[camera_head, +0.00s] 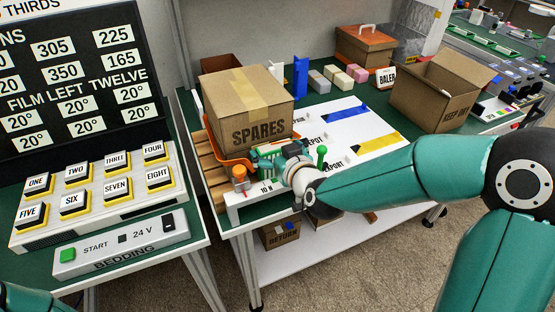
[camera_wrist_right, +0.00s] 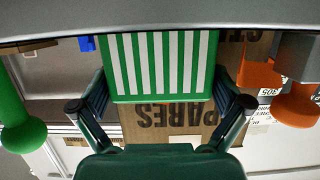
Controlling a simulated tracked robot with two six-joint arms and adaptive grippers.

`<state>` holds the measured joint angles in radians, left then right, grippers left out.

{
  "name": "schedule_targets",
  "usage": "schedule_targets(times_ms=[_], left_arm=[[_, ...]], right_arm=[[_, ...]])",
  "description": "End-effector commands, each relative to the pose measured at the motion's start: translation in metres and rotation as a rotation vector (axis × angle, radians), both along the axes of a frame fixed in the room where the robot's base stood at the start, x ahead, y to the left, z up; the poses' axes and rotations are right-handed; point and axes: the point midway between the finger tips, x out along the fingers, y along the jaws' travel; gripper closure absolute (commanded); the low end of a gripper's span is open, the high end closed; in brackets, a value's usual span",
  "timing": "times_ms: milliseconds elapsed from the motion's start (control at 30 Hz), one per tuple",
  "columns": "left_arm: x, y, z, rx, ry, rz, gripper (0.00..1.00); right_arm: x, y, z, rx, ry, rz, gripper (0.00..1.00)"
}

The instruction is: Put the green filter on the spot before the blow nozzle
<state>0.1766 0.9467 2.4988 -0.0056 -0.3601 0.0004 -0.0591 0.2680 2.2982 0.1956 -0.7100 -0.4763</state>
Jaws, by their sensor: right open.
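The green filter, a block with white stripes, fills the upper middle of the right wrist view (camera_wrist_right: 160,62). In the head view it shows small (camera_head: 266,153) at the near edge of the white-topped bench, in front of the SPARES box. My right gripper (camera_head: 276,152) is open at the filter. In the right wrist view its fingers (camera_wrist_right: 161,100) stand to either side of the filter's lower part; I cannot tell whether they touch it. I cannot clearly make out the blow nozzle or its spot. My left gripper is out of view.
The SPARES box (camera_head: 246,105) stands close behind the filter. An orange part (camera_head: 240,172) is left of the gripper, and a green knob (camera_head: 321,155) is right of it. A KEEP DRY box (camera_head: 438,92) stands at the right. White surface with blue and yellow patches lies between.

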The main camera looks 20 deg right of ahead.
Motion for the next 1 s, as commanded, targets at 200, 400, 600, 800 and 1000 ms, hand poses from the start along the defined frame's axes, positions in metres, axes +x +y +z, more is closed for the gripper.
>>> schedule_targets(times_ms=[200, 400, 600, 800, 1000], left_arm=[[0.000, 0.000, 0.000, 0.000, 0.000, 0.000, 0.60], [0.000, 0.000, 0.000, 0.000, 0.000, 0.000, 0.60], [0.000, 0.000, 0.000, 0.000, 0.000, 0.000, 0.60], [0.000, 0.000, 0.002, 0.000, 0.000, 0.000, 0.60], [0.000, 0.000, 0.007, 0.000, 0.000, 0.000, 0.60]], right_arm=[[0.000, 0.000, 0.000, 0.000, 0.000, 0.000, 0.30], [0.000, 0.000, 0.000, 0.000, -0.001, 0.000, 0.51], [0.000, 0.000, 0.002, 0.000, -0.001, 0.000, 0.51], [0.000, 0.000, 0.014, 0.000, -0.003, 0.000, 0.51], [0.000, 0.000, 0.042, 0.000, -0.006, -0.001, 0.51]])
